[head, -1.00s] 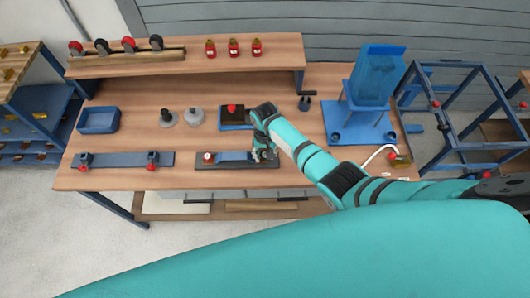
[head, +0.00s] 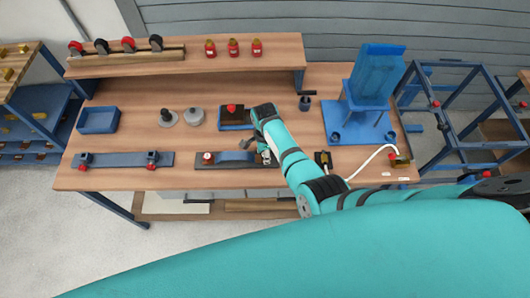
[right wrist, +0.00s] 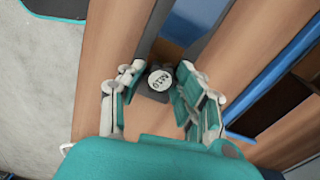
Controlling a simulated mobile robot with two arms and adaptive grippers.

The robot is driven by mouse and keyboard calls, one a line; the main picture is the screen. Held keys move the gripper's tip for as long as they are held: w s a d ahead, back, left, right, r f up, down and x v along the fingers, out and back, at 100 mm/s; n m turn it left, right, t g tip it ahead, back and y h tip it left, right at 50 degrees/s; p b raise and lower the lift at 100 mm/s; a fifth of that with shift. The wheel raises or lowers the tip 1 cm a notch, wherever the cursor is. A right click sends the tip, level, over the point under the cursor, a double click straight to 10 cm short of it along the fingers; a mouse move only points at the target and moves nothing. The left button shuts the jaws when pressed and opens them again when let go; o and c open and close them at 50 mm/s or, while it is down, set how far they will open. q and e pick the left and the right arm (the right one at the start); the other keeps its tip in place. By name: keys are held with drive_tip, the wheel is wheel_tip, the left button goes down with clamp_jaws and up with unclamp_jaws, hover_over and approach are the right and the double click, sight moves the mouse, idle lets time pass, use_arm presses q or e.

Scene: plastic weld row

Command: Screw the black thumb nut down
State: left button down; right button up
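A dark fixture plate (head: 188,163) lies at the front of the bench, with a blue strip (head: 232,157) along it and a round white-and-red part at its left end. My right gripper (head: 267,156) is over the plate's right end and hides what is there in the head view. In the right wrist view, a round dark knob with pale marks on its face (right wrist: 160,79), apparently the black thumb nut, sits between the fingertips of my right gripper (right wrist: 158,76). The fingers stand apart, with a visible gap on both sides of it. My left gripper is not in view.
A blue block with a black top and red knob (head: 232,115) stands just behind the fixture. Grey round parts (head: 194,116) and a blue bin (head: 98,120) are left. A blue stand (head: 345,122) and a small black-and-yellow item (head: 323,160) are right.

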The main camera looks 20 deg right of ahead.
drive_tip(key=o, duration=0.4)
drive_tip(key=n, duration=0.8)
drive_tip(key=shift+n, duration=0.4)
drive_tip(key=n, duration=0.3)
drive_tip(key=shift+f+n, duration=0.15)
drive_tip(key=shift+n, duration=0.15)
drive_tip(key=n, duration=0.5)
drive_tip(key=shift+s+a, duration=0.15)
drive_tip(key=shift+n, duration=1)
